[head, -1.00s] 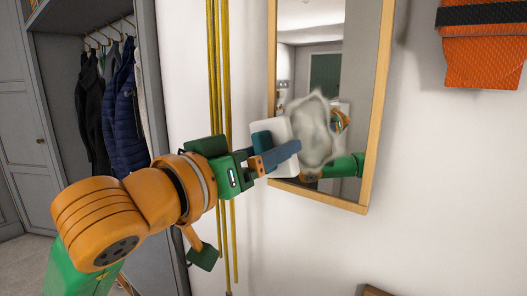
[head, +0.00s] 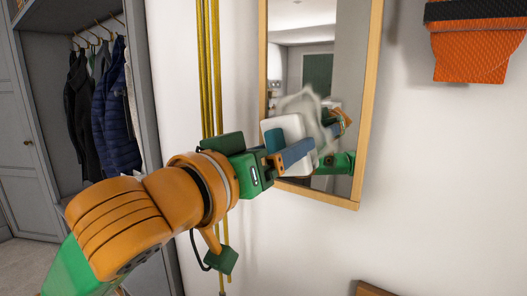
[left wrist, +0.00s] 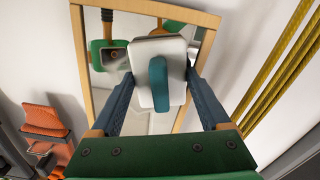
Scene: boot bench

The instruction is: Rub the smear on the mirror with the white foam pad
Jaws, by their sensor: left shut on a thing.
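The mirror (head: 368,110) hangs on the white wall in a pale wooden frame and also shows in the left wrist view (left wrist: 84,45). A whitish, see-through smear (head: 310,103) lies on its glass, with its lower left part hidden behind the pad. My left gripper (head: 288,149) is shut on the white foam pad (head: 293,126) by its teal grip, which shows between the fingers in the left wrist view (left wrist: 158,88). The pad is at the lower part of the mirror, over the smear's edge. I cannot tell for certain whether it touches the glass. My right gripper is not in view.
Yellow cords (head: 208,70) hang left of the mirror, close to my left arm. An orange object with a black band (head: 468,55) is on the wall at upper right. Coats (head: 118,110) hang in a grey wardrobe at left.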

